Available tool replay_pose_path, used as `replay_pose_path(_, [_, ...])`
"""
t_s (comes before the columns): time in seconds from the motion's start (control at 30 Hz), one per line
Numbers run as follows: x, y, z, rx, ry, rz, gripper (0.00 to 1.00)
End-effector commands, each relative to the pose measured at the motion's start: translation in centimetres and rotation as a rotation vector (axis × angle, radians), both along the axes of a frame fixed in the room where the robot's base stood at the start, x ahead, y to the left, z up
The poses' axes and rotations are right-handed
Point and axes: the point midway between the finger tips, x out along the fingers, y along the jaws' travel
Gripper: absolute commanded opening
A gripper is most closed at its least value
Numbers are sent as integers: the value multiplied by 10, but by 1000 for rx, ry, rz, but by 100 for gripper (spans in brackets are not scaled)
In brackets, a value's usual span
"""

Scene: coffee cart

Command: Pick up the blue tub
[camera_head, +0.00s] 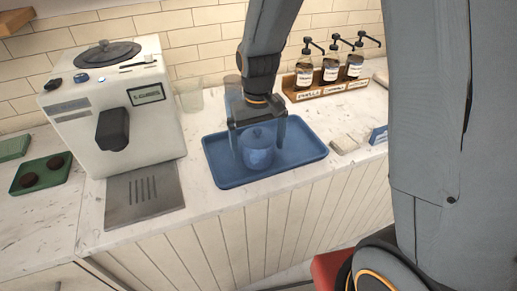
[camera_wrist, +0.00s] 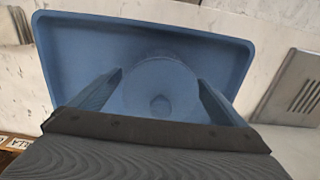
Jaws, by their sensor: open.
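The blue tub (camera_head: 257,154) is a small round lidded pot with a knob on top. It stands upright on a blue tray (camera_head: 220,177) on the counter. In the wrist view the tub (camera_wrist: 160,88) shows from above, with the tray (camera_wrist: 75,40) around it. My gripper (camera_head: 259,150) is open above the tub, its fingers reaching down on either side. The wrist view shows the gripper (camera_wrist: 160,90) with one finger left and one right of the tub. I cannot tell whether the fingers touch it.
A white coffee machine (camera_head: 150,125) stands left, with a metal drip plate (camera_head: 125,203) in front. Several pump bottles (camera_head: 330,68) stand in a wooden rack (camera_head: 310,93) behind right. Clear glasses (camera_head: 191,98) stand behind the tray. A green tray (camera_head: 58,170) is far left.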

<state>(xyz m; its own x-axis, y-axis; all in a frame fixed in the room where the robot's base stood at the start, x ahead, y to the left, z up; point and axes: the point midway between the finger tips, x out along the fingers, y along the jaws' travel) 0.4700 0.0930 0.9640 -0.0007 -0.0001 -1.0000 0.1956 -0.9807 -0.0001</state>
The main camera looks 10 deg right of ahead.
Motion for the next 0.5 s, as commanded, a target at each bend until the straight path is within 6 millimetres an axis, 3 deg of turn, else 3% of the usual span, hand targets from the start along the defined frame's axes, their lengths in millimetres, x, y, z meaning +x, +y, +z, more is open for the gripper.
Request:
replay_pose_path(0.37, [0, 1, -10, 0, 0, 2, 96])
replay_pose_path(0.5, [0, 1, -10, 0, -1, 2, 76])
